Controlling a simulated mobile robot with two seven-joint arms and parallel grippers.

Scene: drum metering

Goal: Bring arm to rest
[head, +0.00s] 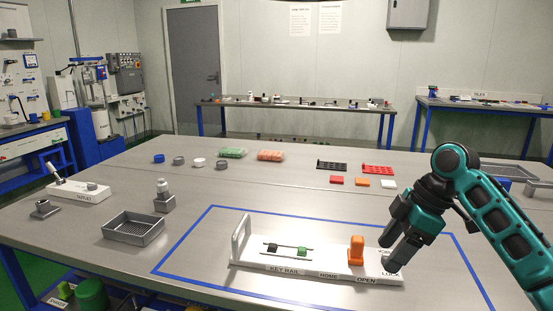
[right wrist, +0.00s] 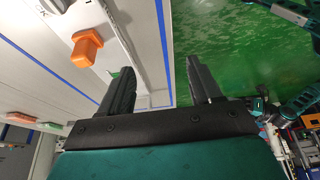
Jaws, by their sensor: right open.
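My right gripper (head: 390,253) is in the head view at the right end of the white key rail (head: 310,268), in front of or above its "LOCK" end; the exact gap cannot be told. Its jaws are open, and the right wrist view shows nothing between the fingers (right wrist: 157,68). An orange block (head: 356,250) stands upright on the rail near the "OPEN" label, left of the gripper. It also shows in the right wrist view (right wrist: 86,48). A black piece (head: 273,247) and a green piece (head: 302,251) sit on the thin rod. My left gripper is out of view.
Blue tape (head: 180,245) frames the rail on the grey table (head: 130,270). A grey tray (head: 134,228) and small metal parts stand at the left. Coloured blocks and racks (head: 332,166) lie farther back. Bare tabletop lies between them. Green floor (right wrist: 235,45) shows beyond the edge.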

